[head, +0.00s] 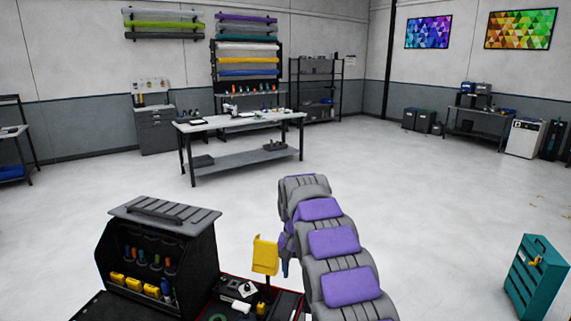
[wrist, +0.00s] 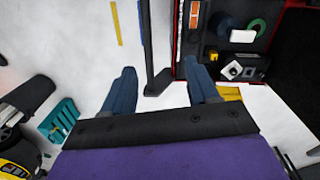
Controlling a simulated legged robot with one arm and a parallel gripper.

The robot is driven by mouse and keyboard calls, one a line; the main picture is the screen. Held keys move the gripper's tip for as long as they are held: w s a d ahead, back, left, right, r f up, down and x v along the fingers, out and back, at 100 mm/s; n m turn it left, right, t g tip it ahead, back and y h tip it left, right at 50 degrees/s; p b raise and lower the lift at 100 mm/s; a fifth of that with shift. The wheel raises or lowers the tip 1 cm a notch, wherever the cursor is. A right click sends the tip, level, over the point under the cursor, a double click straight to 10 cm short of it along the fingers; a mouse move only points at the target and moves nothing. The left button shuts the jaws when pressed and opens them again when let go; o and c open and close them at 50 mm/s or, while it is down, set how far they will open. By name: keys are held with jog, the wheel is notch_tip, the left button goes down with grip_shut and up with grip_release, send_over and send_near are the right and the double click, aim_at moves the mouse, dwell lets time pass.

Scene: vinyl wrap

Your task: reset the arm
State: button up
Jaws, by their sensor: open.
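My gripper (wrist: 159,68) shows in the wrist view with its two blue fingers spread apart. No object is held between them; the pale floor and a dark post with a flat foot (wrist: 155,80) show beyond the gap. In the head view my padded grey and purple arm reaches forward from the bottom centre and bends down at its far end. A blue finger (head: 285,268) partly shows there, beside a yellow panel (head: 265,255). The rest of the gripper is hidden behind the arm.
A black tool caddy (head: 160,225) stands at left front, beside a red-edged tray (head: 228,285) of small items. A teal cabinet (head: 536,278) stands at right front. A grey workbench (head: 240,127) stands farther back. Open floor (head: 430,200) lies right of my arm.

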jog(key=s+d+r, duration=0.2)
jog(key=s+d, duration=0.1)
jog(key=s, duration=0.4)
jog(key=s+d+r, duration=0.2)
jog(key=s+r, duration=0.1)
jog(key=s, duration=0.5)
jog(key=s+d+r, duration=0.2)
jog(key=s+d, duration=0.1)
jog(key=s, duration=0.4)
jog(key=s+d+f+n, duration=0.1)
jog(key=s+f, duration=0.2)
jog(key=s, duration=1)
jog(key=s+d+f+g, duration=0.1)
jog(key=s+f, duration=0.2)
jog(key=s, duration=1)
jog(key=shift+s+d+n, duration=0.2)
jog(key=shift+d+n, duration=0.1)
jog(key=shift+n, duration=0.1)
